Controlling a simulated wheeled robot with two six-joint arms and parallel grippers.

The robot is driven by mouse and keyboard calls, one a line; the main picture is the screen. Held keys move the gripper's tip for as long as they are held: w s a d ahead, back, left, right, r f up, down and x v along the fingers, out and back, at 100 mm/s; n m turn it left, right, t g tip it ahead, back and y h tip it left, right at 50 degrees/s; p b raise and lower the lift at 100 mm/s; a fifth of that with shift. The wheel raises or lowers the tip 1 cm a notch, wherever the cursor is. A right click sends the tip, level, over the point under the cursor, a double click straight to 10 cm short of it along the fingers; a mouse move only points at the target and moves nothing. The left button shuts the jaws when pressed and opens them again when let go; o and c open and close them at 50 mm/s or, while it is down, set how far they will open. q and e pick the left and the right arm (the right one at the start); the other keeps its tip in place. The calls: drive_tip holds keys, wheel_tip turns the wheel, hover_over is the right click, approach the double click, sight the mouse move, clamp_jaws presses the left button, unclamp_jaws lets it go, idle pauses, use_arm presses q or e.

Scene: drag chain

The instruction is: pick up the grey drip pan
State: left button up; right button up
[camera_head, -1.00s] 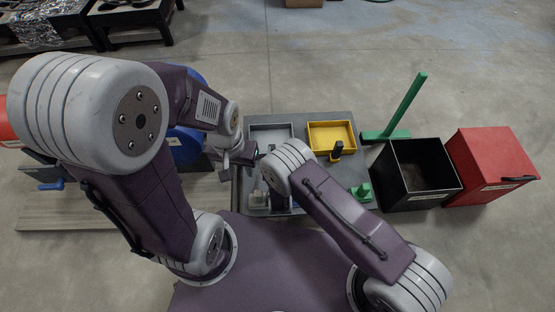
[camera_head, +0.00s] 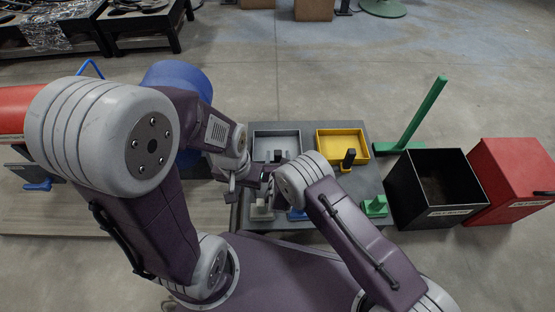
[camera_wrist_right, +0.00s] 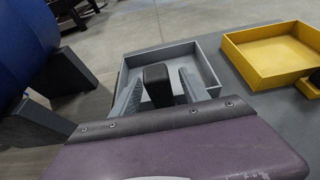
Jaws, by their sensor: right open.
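The grey drip pan (camera_head: 277,134) lies on a dark grey table, left of a yellow pan. It has an upright black handle (camera_head: 279,155) at its near side. In the right wrist view, the pan (camera_wrist_right: 205,62) is straight ahead. My right gripper (camera_wrist_right: 159,78) is open, one grey finger on each side of the black handle (camera_wrist_right: 157,90). I cannot tell whether the fingers touch it. In the head view, my right gripper (camera_head: 268,181) is partly hidden by its wrist. My left gripper (camera_head: 232,187) is at the table's left edge; its jaws are too small to tell.
The yellow pan (camera_head: 342,134) with its own black handle is just right of the grey one. A black bin (camera_head: 437,188) and a red box (camera_head: 512,180) stand to the right.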

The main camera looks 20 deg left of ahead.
drive_tip(key=shift+w, duration=0.3)
clamp_jaws()
idle(1.2)
